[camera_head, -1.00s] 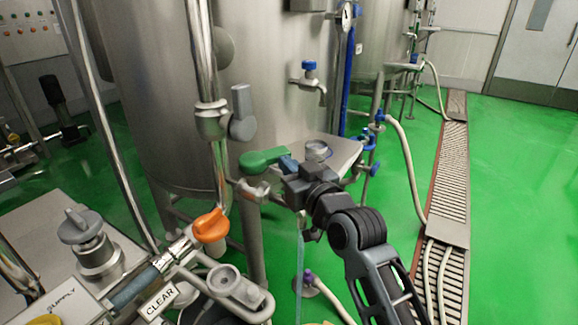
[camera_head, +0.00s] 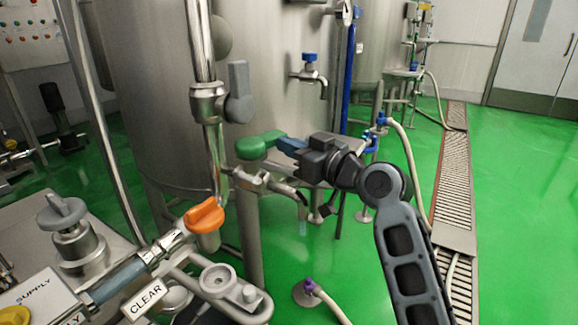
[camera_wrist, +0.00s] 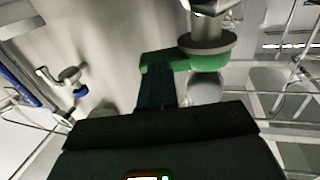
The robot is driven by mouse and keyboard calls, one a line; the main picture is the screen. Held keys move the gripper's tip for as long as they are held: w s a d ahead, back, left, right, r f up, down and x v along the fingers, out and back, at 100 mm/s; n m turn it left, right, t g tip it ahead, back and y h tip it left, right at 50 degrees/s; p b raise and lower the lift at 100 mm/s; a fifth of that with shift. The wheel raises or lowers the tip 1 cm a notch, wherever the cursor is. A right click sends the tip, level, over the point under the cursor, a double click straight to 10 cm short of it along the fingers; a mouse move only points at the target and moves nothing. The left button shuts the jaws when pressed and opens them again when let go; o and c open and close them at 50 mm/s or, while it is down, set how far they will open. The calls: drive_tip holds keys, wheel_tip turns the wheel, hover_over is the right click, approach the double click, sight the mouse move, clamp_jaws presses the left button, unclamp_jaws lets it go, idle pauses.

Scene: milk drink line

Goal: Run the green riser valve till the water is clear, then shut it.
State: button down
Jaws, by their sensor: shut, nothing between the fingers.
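The green valve handle (camera_head: 256,147) sits on the riser pipe with its lever pointing right. A metal outlet spout (camera_head: 284,190) is below it. A short, faint bluish streak of water (camera_head: 302,226) hangs under the spout; its clarity is hard to judge. My gripper (camera_head: 283,144) is shut, with its blue fingertips at the free end of the green lever, touching or nearly so. In the wrist view the fingers (camera_wrist: 154,92) meet the lever's end, and the green hub (camera_wrist: 208,59) is to their right. Nothing is seen held between them.
An orange valve handle (camera_head: 205,216) and a plate marked CLEAR (camera_head: 145,299) are at the lower left. A grey lever (camera_head: 239,92) is above the green one. A steel tank (camera_head: 160,110) stands behind. Green floor is open at right, beside a grated drain (camera_head: 452,190).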

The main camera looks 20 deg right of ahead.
drive_tip(key=shift+w+d+b, duration=0.2)
drive_tip(key=shift+w+b, duration=0.6)
drive_tip(key=shift+w, duration=0.2)
drive_tip(key=shift+r, duration=0.1)
